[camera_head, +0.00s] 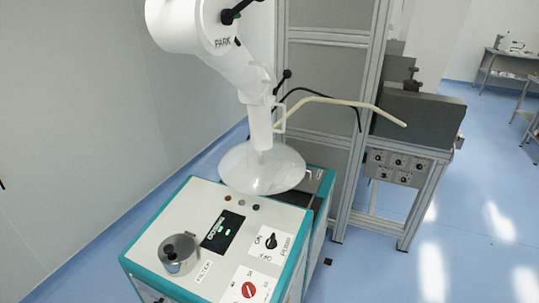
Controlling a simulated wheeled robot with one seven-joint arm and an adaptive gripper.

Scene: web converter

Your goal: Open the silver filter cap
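The silver filter cap (181,262) is a short metal cylinder with dark knob-like parts on its top. It sits upright at the left of the white top panel of a teal-edged machine (222,192), beside a "FILTER" label (203,272). The cap looks seated on the panel; nothing is touching it. My gripper is not in view. A tiny dark shape shows at the left picture edge, too small to identify.
A white extraction arm marked "PARK" (215,45) hangs over the panel; its clear hood (262,170) is behind and right of the cap. The panel also bears a green-lit display (223,231), a black knob (271,241) and a red switch (248,290). Blue floor lies right.

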